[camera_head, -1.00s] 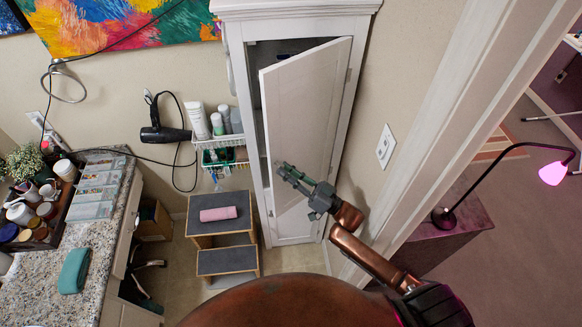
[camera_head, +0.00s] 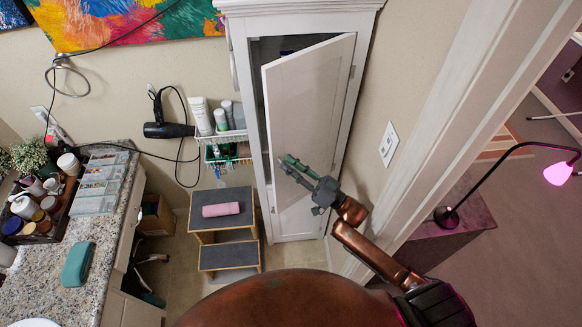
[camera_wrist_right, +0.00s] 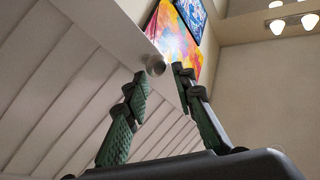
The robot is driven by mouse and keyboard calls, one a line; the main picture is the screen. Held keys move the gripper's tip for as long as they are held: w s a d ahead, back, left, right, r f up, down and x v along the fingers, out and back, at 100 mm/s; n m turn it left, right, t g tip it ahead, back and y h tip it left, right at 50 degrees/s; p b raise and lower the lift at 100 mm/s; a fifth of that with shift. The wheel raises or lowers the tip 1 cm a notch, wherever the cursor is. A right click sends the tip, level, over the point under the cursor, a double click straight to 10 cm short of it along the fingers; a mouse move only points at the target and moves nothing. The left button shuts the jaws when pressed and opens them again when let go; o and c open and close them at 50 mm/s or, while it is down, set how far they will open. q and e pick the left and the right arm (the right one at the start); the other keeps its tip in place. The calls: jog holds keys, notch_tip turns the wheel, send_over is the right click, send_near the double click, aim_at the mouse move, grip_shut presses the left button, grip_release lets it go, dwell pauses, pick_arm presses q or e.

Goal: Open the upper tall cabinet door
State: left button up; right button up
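The white tall cabinet (camera_head: 352,100) stands against the back wall. Its upper door (camera_head: 308,100) is ajar, hinged on the right, with a dark gap along its left side. My right gripper (camera_head: 284,165) is in front of the door, near the lower part of its free edge. In the right wrist view, the round door knob (camera_wrist_right: 155,66) shows between the tips of my right gripper (camera_wrist_right: 158,72). The fingers are apart, with space visible around the knob; contact cannot be told. My left gripper is not in view.
A wire rack with bottles (camera_head: 222,135) hangs left of the cabinet. A step stool (camera_head: 225,235) with a pink roll (camera_head: 221,210) stands below it. A granite counter (camera_head: 100,240) is at the left. A wall switch (camera_head: 389,145) and door frame are close on the right.

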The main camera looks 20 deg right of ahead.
send_near(275, 136)
jog(key=x, duration=0.4)
jog(key=shift+c, duration=0.5)
